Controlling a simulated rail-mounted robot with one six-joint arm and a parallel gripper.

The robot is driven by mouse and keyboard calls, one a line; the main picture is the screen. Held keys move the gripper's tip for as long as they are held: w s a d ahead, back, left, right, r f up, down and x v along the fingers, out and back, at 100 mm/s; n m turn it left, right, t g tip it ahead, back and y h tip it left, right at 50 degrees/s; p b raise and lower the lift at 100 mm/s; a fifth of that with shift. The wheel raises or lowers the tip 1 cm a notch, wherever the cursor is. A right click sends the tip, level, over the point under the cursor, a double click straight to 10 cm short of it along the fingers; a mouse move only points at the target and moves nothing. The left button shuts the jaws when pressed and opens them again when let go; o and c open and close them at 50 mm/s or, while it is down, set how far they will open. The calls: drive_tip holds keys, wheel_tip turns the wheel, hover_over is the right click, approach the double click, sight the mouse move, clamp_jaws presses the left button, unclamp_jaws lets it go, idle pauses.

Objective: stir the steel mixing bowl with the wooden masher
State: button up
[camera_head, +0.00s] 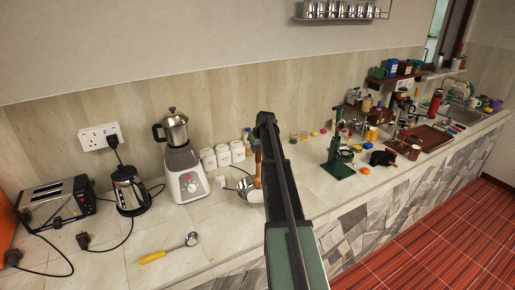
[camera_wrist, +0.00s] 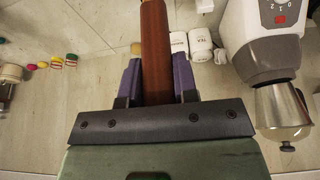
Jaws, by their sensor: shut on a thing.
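The steel mixing bowl (camera_head: 247,192) sits on the stone counter in the head view, right of the blender, and my arm hides its right part. The brown wooden masher (camera_head: 258,170) stands roughly upright at the bowl. Its lower end appears over or inside the bowl, but I cannot tell whether it touches the bowl. My gripper (camera_wrist: 157,72) is shut on the masher, whose brown handle (camera_wrist: 155,35) shows between the two purple-grey fingers in the wrist view. The bowl cannot be made out in the wrist view.
A blender (camera_head: 182,165) and white canisters (camera_head: 223,154) stand left of and behind the bowl. A kettle (camera_head: 129,190), a toaster (camera_head: 58,203) and a yellow-handled ladle (camera_head: 168,250) are farther left. A green press (camera_head: 337,160) stands to the right.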

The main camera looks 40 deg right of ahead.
wheel_tip(320, 180, up, 5)
drive_tip(key=p, duration=0.5)
drive_tip(key=shift+r, duration=0.2)
drive_tip(key=shift+f, duration=0.2)
drive_tip(key=shift+r, duration=0.1)
